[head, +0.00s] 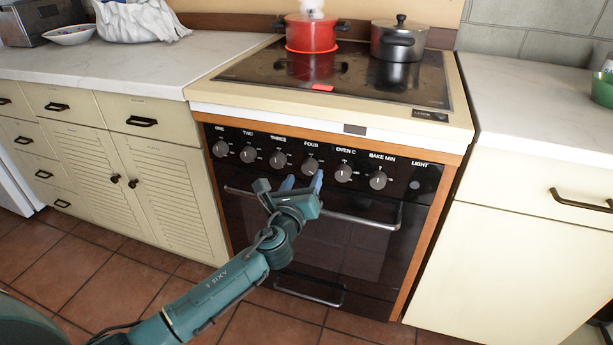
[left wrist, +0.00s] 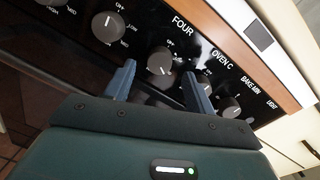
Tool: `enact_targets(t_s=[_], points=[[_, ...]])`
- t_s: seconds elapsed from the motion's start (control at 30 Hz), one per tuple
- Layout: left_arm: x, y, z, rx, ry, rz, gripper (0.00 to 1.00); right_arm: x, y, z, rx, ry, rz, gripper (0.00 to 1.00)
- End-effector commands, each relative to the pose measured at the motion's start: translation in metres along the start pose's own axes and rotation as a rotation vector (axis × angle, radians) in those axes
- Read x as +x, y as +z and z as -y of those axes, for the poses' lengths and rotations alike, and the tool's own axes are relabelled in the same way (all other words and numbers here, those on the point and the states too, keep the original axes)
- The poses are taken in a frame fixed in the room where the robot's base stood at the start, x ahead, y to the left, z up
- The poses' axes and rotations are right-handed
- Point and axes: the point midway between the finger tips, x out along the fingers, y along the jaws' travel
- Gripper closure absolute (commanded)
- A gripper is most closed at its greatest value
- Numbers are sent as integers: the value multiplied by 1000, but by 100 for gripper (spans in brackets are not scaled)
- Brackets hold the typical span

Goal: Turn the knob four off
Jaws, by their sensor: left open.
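The knob under the label FOUR (head: 309,166) is a round grey dial on the black oven panel. It also shows between my fingers in the left wrist view (left wrist: 159,61). Its white mark there seems to point down and right, away from the small label above it. My left gripper (head: 304,183) is open and empty, just below and in front of this knob. In the left wrist view its two blue fingers (left wrist: 159,74) stand on either side of the knob; I cannot tell whether they touch it. My right gripper is not in view.
Other similar knobs sit on both sides, including THREE (head: 279,160) and OVEN C (head: 344,173). The oven door handle (head: 362,218) runs below. On the cooktop (head: 260,69) stand a steaming red pot (head: 309,36) above a glowing ring and a dark lidded pot (head: 398,43).

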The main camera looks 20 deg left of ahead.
Motion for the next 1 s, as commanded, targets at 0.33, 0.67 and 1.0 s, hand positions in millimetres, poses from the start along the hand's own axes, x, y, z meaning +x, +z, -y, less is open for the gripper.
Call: enact_targets(t_s=[0.33, 0.67, 1.0], points=[[35, 0, 0, -1, -1, -1, 45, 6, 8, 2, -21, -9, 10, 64], [35, 0, 0, -2, -1, -1, 50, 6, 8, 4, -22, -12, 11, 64], [35, 0, 0, -1, -1, -1, 78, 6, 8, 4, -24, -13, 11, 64]])
